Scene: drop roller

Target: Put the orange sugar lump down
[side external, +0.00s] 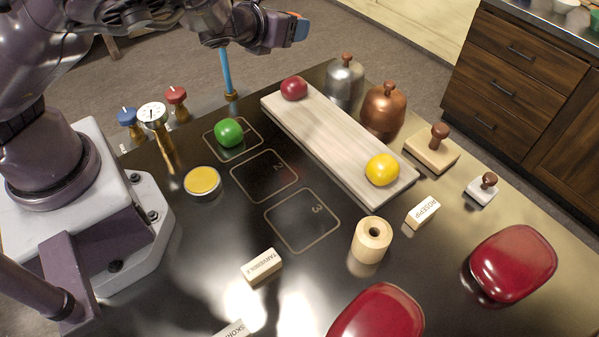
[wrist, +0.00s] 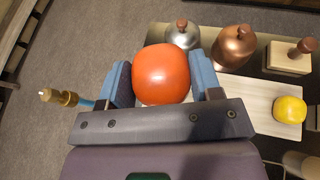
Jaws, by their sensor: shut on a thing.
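My gripper (side external: 300,28) is at the top of the side view, raised high above the table's far edge. In the wrist view its two blue fingers (wrist: 163,78) are shut on the orange sugar lump (wrist: 162,72), one on each side. Only a sliver of the lump shows in the side view (side external: 297,15). A green lump (side external: 229,132) sits in the first marked square. The squares marked 2 (side external: 264,176) and 3 (side external: 303,221) are empty. A red lump (side external: 294,88) and a yellow lump (side external: 382,169) rest at opposite ends of a pale board (side external: 335,135).
A silver bell (side external: 345,82) and a copper bell (side external: 383,108) stand behind the board. A gauge on a brass post (side external: 153,117), a yellow button (side external: 202,181) and a wooden roller (side external: 371,240) stand around the squares. Red domed things (side external: 513,263) are at the front right.

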